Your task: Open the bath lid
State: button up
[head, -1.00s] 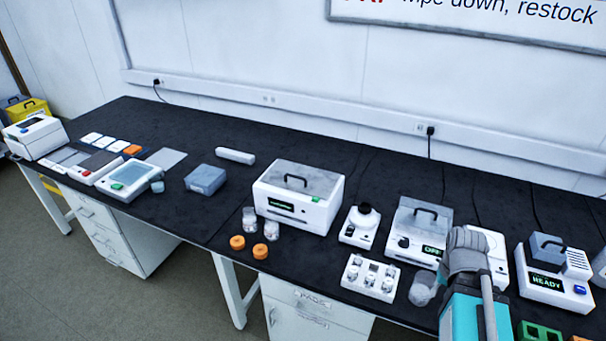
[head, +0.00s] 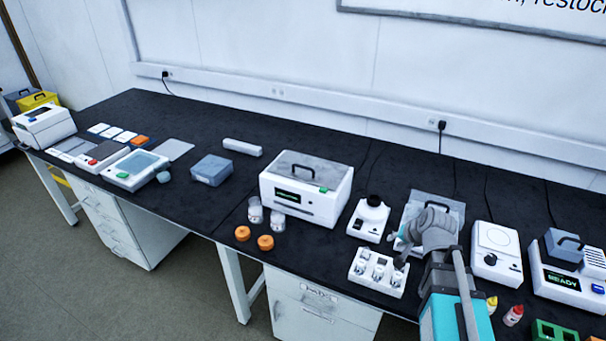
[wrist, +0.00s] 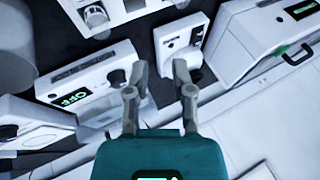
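The task's bath is not labelled. A white unit with an OFF display (wrist: 70,98) and a dark knob is at the left in the wrist view; in the head view its clear lid (head: 418,203) with a black handle shows behind my arm and looks closed. A larger white box (head: 300,203) has a grey lid (head: 298,168) with a black handle, also closed; its side shows at the upper right in the wrist view. My gripper (wrist: 161,78) is open and empty, its fingers apart. In the head view it (head: 400,250) is in front of the OFF unit.
A vial rack (head: 378,272) is below my gripper. A small white device with a black knob (head: 370,220) stands left of the OFF unit, and a round-plate device (head: 497,250) right of it. Orange caps (head: 254,238) lie near the front edge. The left bench has free room.

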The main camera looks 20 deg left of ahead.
jog(key=w+a+r+m+t+y+b, duration=0.1)
jog(key=w+a+m+t+y+b, duration=0.15)
jog(key=a, duration=0.45)
jog(key=w+a+m+t+y+b, duration=0.1)
jog(key=w+a, duration=0.3)
jog(key=a, duration=0.3)
jog(key=m+t+y+b, duration=0.3)
jog(key=m+t+b, duration=0.1)
jog(key=m, duration=0.2)
send_near(305, 167)
jog(key=v, duration=0.3)
jog(key=shift+s+f, duration=0.2)
jog(key=b+x, duration=0.1)
jog(key=x, duration=1.2)
jog(key=shift+w+a, duration=0.1)
jog(key=shift+w, duration=0.3)
grip_shut()
